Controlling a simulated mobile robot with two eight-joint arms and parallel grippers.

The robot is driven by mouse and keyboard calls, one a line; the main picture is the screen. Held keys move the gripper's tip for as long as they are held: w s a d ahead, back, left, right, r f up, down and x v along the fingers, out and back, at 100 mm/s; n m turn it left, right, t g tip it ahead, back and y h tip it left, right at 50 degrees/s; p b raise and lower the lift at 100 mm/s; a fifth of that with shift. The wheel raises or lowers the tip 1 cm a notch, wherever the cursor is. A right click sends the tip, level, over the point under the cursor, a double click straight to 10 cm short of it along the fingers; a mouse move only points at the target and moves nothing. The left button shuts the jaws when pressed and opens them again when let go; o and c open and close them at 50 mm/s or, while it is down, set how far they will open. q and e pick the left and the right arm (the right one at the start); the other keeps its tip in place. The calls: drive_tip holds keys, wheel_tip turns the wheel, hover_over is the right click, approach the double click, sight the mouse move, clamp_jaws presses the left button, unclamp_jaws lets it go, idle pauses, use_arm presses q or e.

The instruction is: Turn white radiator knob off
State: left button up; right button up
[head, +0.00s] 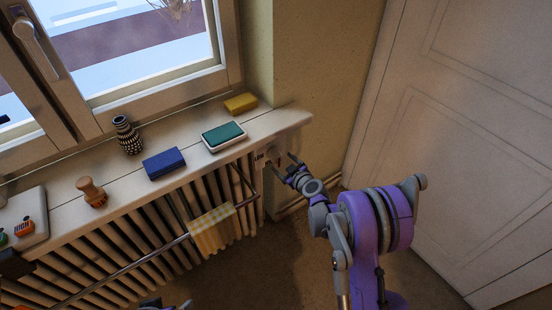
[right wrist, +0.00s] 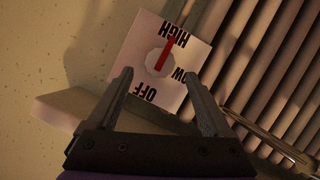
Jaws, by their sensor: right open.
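The white radiator knob (right wrist: 160,62) sits on a square white plate (right wrist: 136,58) marked HIGH, LOW and OFF. Its red pointer points at HIGH. In the head view the plate (head: 268,155) is on the right end of the radiator, partly hidden by my right gripper (head: 282,168). My right gripper also shows in the right wrist view (right wrist: 165,85), open and empty. Its fingers point towards the plate, one at either side of the knob in the picture, and appear apart from it. No fingers of my left gripper can be made out.
A windowsill (head: 275,123) above the radiator (head: 150,248) holds a green-topped box (head: 223,136), a blue box (head: 164,163), a yellow block (head: 240,103) and a patterned vase (head: 127,135). A checked cloth (head: 211,231) hangs on the front rail. A white door (head: 470,130) stands at right.

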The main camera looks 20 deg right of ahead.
sight(278, 159)
drive_tip(key=x, duration=0.7)
drive_tip(key=shift+b, duration=0.3)
drive_tip(key=shift+s, duration=0.1)
clamp_jaws()
